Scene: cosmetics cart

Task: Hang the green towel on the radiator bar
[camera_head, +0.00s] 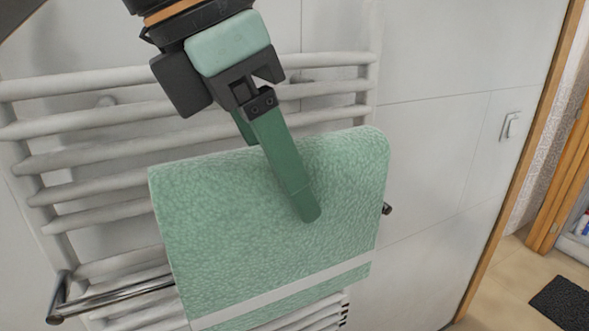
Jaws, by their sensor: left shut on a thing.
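The green towel (230,235) with a pale stripe near its lower edge hangs spread out in front of the white radiator (75,125). My left gripper (285,180) comes down from above and is shut on the towel's upper part. One green finger lies over the towel's front; the other is mostly hidden behind it. The chrome radiator bar (125,295) shows at the lower left, and its right end (387,209) shows just past the towel's right edge. The towel hides the middle of the bar, so I cannot tell whether the towel rests on it. My right gripper is not in view.
The radiator's several white rungs run behind the towel and gripper. A white tiled wall (430,150) with a light switch (511,125) lies to the right, then a wooden door frame (520,140). A dark mat (562,303) lies on the floor at the lower right.

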